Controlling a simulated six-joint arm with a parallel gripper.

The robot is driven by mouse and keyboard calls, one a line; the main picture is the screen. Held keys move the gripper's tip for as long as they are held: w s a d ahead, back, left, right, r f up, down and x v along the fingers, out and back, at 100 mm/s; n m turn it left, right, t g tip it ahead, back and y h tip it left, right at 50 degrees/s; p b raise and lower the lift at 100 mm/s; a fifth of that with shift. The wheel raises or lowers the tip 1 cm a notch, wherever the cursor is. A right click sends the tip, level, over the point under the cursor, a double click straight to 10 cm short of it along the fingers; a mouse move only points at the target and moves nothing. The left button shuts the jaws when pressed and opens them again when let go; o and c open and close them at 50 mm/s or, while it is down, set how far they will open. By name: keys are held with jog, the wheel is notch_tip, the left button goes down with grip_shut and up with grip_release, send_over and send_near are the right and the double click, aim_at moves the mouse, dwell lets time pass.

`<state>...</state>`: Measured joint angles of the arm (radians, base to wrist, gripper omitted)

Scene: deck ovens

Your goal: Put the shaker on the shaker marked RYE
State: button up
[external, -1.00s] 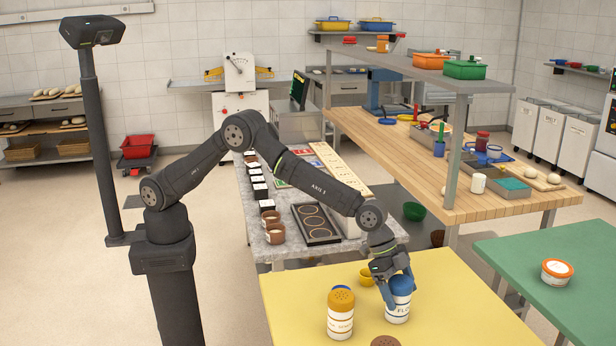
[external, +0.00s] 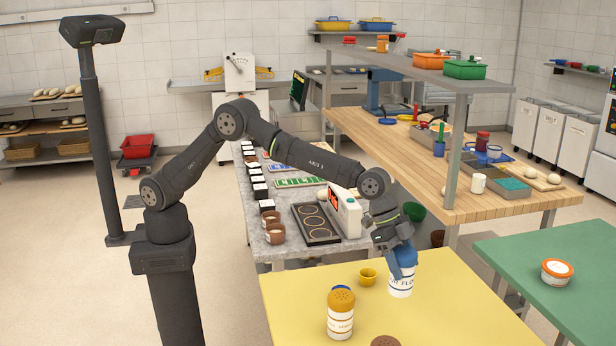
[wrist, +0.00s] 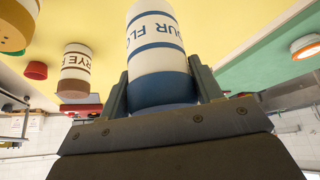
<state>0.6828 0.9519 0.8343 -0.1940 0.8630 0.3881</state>
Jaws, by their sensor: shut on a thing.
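The held shaker (external: 401,286) is white with a blue lid and blue lettering. My gripper (external: 404,268) is shut around it near the lid, above the back part of the yellow table (external: 440,310). The wrist view shows the held shaker (wrist: 158,45) between both fingers, lettering partly visible. The shaker marked RYE (wrist: 76,68), white with a brown lid, stands apart from it, to the left in the wrist view. A brown lid (external: 385,341) at the bottom edge of the external view appears to be its top; its body is cut off there.
A yellow-lidded shaker (external: 341,315) stands at the table's front left, with something blue partly hidden behind it. A small yellow bowl (external: 367,277) is left of the held shaker. A green table (external: 560,250) with an orange-lidded tub (external: 557,271) stands right.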

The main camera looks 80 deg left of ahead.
jog(key=s+d+r, duration=0.7)
jog(key=s+d, duration=0.3)
jog(key=s, duration=0.2)
jog(key=s+d+r, duration=0.7)
jog(key=s+d, duration=0.4)
jog(key=shift+m, duration=0.4)
jog(key=shift+w+a+f, duration=0.2)
jog(key=shift+w+f, duration=1.5)
jog(key=shift+w, duration=0.1)
jog(key=shift+w+a+f, duration=0.25)
jog(key=shift+w+f, duration=1.5)
jog(key=shift+w, duration=0.05)
jog(key=shift+w+a+f, duration=0.2)
jog(key=shift+w+f, duration=1.5)
jog(key=shift+w, duration=0.1)
jog(key=shift+f, duration=0.1)
jog(key=o, duration=1.2)
